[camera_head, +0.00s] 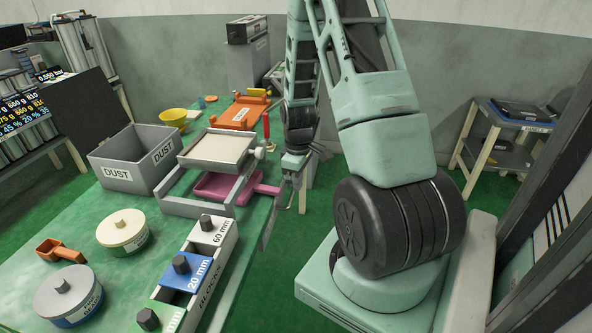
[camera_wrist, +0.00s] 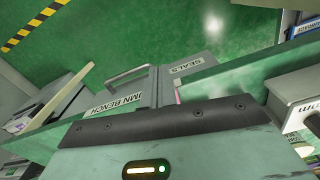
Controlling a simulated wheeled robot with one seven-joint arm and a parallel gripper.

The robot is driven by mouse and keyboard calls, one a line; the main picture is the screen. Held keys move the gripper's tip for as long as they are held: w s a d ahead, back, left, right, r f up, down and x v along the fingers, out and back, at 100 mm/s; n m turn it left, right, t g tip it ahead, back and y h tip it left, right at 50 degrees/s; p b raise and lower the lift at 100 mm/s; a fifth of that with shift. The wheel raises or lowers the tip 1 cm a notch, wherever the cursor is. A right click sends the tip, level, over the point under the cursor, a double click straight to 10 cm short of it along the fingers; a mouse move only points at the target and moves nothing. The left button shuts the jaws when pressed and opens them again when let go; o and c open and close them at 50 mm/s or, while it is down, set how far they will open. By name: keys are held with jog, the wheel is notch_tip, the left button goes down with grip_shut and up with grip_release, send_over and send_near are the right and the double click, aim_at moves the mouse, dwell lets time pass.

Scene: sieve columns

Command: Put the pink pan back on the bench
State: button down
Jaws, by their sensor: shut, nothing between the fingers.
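The pink pan (camera_head: 222,186) sits low in the grey stand on the green bench (camera_head: 75,232), beneath a pale-topped square tray (camera_head: 218,148). Its pink handle (camera_head: 265,189) points right towards the bench's edge. My gripper (camera_head: 287,190) is shut and empty, just right of the handle by the bench's right side. I cannot tell whether it touches the handle. In the wrist view, my gripper (camera_wrist: 155,88) points down past the bench side, near labels reading BENCH and SEALS. The pan is mostly hidden there.
A grey DUST bin (camera_head: 136,160) stands left of the stand. A row of weights (camera_head: 190,270), round lidded tubs (camera_head: 122,230) and an orange scoop (camera_head: 60,249) occupy the front bench. An orange tray (camera_head: 240,114) lies behind. Open green floor lies right of the bench.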

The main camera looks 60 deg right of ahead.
aim_at(275, 188)
jog(key=shift+w+a+f+p, duration=0.2)
jog(key=shift+w+f+p, duration=0.15)
jog(key=shift+w+f, duration=0.65)
jog(key=shift+w+a+f+p, duration=0.2)
jog(key=shift+w+f+p, duration=0.1)
jog(key=shift+w+f, duration=0.7)
jog(key=w, duration=0.3)
jog(key=shift+w+a, duration=0.1)
jog(key=shift+a, duration=0.3)
jog(key=shift+s, duration=0.2)
